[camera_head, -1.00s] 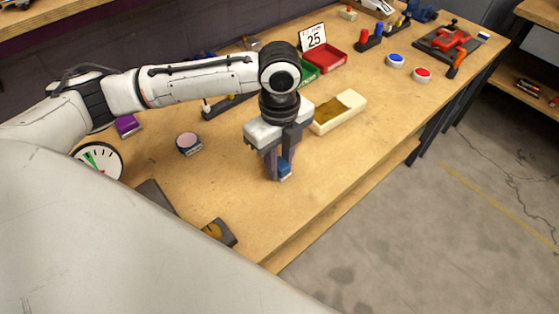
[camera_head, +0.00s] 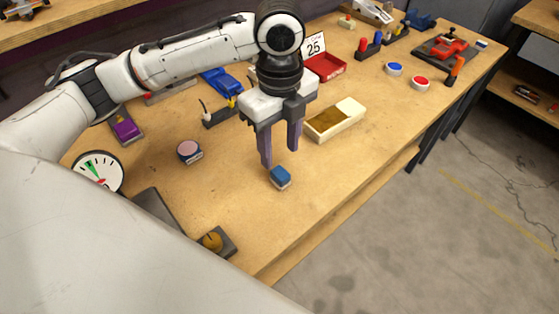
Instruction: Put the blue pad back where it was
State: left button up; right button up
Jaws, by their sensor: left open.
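The blue pad (camera_head: 280,177) is a small blue block with a pale base. It rests on the wooden workbench, near the bench's front edge. My left gripper (camera_head: 280,156) is open and empty, with its two dark fingers pointing down above and just behind the pad. The fingers look clear of the pad. My right gripper is not in view.
A cream box with a brown inset (camera_head: 334,120) stands right of the gripper. A round pink-topped piece (camera_head: 189,151), a dial gauge (camera_head: 98,172) and a purple block (camera_head: 126,130) lie to the left. Blue (camera_head: 394,69) and red (camera_head: 420,83) buttons sit farther right. Bench around the pad is clear.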

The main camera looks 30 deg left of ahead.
pick_arm(q)
notch_tip(320, 180, up, 4)
jog(key=shift+r, duration=0.1)
